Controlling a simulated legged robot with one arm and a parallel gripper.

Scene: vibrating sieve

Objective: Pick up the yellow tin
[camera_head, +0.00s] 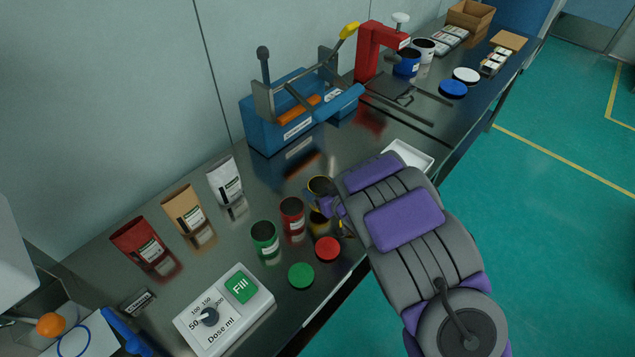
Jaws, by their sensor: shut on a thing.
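The yellow tin (318,192) is open-topped with a dark inside and a yellow rim. It is near the middle of the bench, right of the red tin (292,213) and green tin (264,238). My purple and grey arm comes in from the lower right. My gripper (328,206) is shut on the yellow tin and covers much of its side. A yellow reflection shows on the steel below. I cannot tell whether the tin's base touches the bench.
A red lid (327,248) and green lid (301,275) lie in front of the tins. The dosing box (226,311) is at lower left. Three pouches stand near the wall. A blue lever machine (290,112) is behind, and a white tray (410,156) lies right, partly behind my arm.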

